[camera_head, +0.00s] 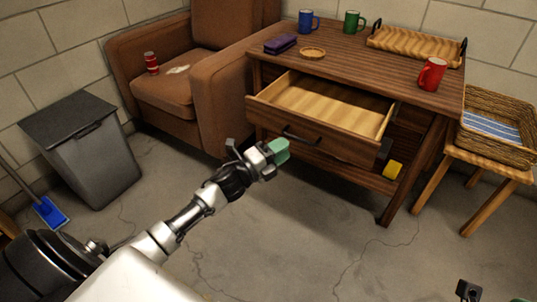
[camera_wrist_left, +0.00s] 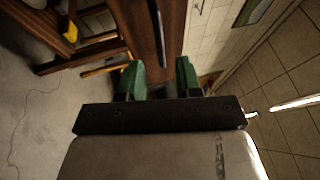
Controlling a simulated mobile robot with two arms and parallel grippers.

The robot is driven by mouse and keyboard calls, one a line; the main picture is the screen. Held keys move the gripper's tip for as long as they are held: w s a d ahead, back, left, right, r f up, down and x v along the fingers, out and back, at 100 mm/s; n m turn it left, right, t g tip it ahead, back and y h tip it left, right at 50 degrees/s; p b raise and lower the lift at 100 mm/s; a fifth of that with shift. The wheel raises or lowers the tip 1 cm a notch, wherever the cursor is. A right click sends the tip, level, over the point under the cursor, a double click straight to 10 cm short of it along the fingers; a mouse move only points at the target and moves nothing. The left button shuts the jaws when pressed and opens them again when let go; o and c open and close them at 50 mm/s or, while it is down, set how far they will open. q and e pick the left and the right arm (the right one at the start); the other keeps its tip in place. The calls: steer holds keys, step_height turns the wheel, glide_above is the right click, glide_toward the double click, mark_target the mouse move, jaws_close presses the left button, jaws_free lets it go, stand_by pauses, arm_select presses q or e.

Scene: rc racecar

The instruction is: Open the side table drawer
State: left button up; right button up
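The wooden side table (camera_head: 345,55) stands against the wall with its top drawer (camera_head: 340,100) pulled well out; its pale wood inside is empty. The dark bar handle (camera_head: 301,136) is on the drawer front. In the left wrist view the handle (camera_wrist_left: 157,18) shows ahead of the fingers.
Blue, green and red (camera_head: 432,74) mugs, a wicker tray (camera_head: 415,45) and a dark purple case (camera_head: 280,44) are on the tabletop. A brown armchair (camera_head: 215,78) stands left, a grey bin (camera_head: 80,150) further left, a stool with basket right. The floor in front is clear.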

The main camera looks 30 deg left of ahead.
arm_select(q)
steer(key=v, duration=0.5)
steer(key=shift+p, duration=0.35)
